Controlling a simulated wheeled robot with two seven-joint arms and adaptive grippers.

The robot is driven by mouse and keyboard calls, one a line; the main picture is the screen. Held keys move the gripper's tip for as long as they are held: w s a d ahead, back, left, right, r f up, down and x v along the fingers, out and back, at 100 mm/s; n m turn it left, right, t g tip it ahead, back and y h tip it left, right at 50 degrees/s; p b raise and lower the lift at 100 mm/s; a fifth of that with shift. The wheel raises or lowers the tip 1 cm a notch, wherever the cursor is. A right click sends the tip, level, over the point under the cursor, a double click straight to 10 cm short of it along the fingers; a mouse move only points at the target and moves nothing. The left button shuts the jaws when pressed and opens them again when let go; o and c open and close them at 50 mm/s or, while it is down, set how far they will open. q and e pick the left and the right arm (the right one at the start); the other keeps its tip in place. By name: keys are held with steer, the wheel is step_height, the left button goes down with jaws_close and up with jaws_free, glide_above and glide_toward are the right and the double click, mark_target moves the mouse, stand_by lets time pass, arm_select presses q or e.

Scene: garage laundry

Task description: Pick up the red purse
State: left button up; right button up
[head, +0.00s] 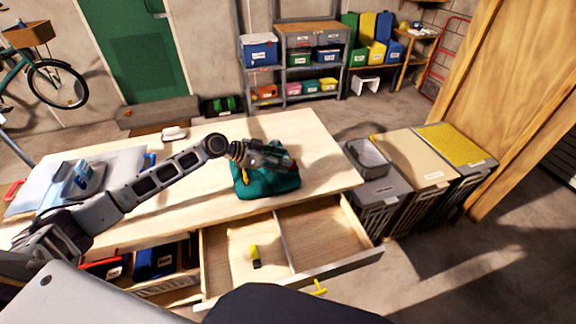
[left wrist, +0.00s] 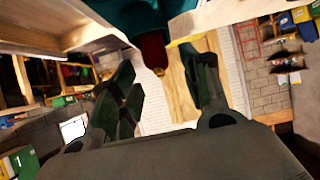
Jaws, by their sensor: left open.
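A teal, soft-looking bag (head: 266,184) sits on the wooden tabletop, with a small orange-yellow bit at its left side. No purse that is plainly red shows in the head view. In the left wrist view, a dark red piece (left wrist: 152,50) with an orange tip juts from the teal material (left wrist: 135,16); I cannot tell whether it is the purse. My left gripper (head: 284,162) is above the teal bag and hides part of it. Its fingers are spread in the left wrist view (left wrist: 160,88), with nothing clearly held between them. My right gripper is out of view.
The wooden table (head: 310,135) is mostly bare behind the bag. An open drawer (head: 330,232) in front holds a small yellow-and-black item (head: 254,256). A blue-grey object (head: 84,180) lies at left. Lidded bins (head: 420,165) stand to the right.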

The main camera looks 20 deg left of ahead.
arm_select(q)
steer(key=shift+w+d+f, duration=0.35)
steer(key=shift+d, duration=0.1)
steer(key=shift+w+d+f, duration=0.1)
steer(key=shift+d, duration=0.05)
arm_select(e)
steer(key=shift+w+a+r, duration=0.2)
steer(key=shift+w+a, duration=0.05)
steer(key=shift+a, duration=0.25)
arm_select(q)
steer(key=shift+c, duration=0.2)
jaws_close()
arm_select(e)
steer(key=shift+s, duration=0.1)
